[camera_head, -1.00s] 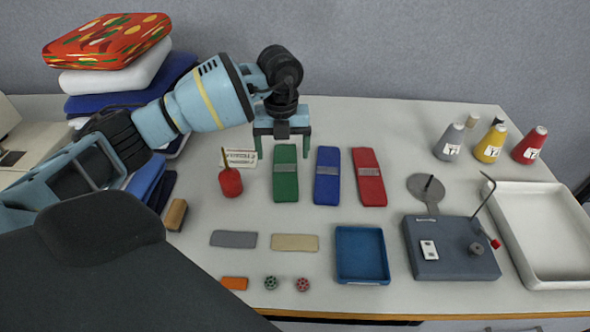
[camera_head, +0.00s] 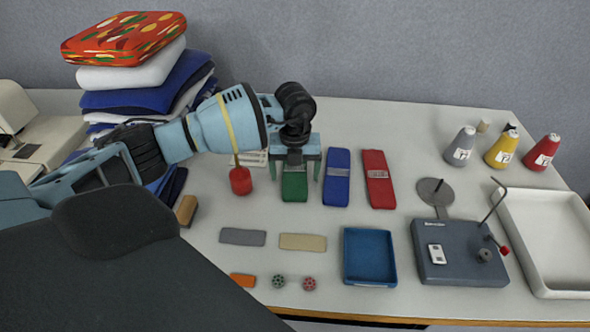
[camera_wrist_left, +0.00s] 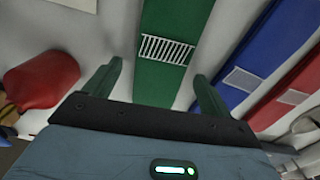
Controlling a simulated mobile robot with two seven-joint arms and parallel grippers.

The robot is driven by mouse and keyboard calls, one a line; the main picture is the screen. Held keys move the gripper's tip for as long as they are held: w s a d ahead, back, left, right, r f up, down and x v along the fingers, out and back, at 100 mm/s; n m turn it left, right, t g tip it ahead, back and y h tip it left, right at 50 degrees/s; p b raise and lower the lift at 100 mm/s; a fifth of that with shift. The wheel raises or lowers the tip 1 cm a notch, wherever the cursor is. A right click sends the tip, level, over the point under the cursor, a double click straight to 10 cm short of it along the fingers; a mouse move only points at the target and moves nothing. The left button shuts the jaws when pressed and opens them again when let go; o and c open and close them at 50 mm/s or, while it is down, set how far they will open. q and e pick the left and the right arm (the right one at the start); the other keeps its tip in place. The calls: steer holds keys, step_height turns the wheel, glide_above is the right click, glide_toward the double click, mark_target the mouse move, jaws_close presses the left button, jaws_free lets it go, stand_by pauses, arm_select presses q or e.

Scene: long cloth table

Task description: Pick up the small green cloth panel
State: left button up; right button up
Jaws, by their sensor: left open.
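The small green cloth panel (camera_head: 294,187) lies flat on the table, left of a blue panel (camera_head: 337,177) and a red panel (camera_head: 378,180). A light band crosses its middle. My left gripper (camera_head: 296,176) is open above it and hides its far part in the head view. In the left wrist view the green panel (camera_wrist_left: 170,75) runs between the two spread fingers (camera_wrist_left: 156,88), with a gap on either side. I cannot tell the exact height of the fingertips over it. My right gripper is not in view.
A red pincushion-like thing (camera_head: 240,181) stands close left of the green panel. A blue tray (camera_head: 370,283), grey device (camera_head: 459,270), white tray (camera_head: 526,238) and thread cones (camera_head: 502,149) lie to the right. Folded cloths (camera_head: 140,98) are stacked at left.

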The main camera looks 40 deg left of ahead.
mark_target(296, 178)
arm_select(q)
steer(key=shift+f, duration=0.15)
steer(key=c, duration=1.1)
steer(key=shift+r, duration=0.9)
steer(key=shift+s+d+r, duration=0.1)
steer(key=shift+d+r, duration=0.1)
steer(key=shift+r, duration=0.3)
steer(key=shift+s+d+r, duration=0.1)
steer(key=shift+d+r, duration=0.05)
steer(key=shift+r, duration=0.3)
steer(key=s+d, duration=0.2)
steer(key=d, duration=0.2)
steer(key=s+d+r, duration=0.1)
steer(key=s+d, duration=0.1)
steer(key=d, duration=0.3)
steer(key=s+d, duration=0.2)
steer(key=d, duration=0.3)
steer(key=shift+r, duration=0.15)
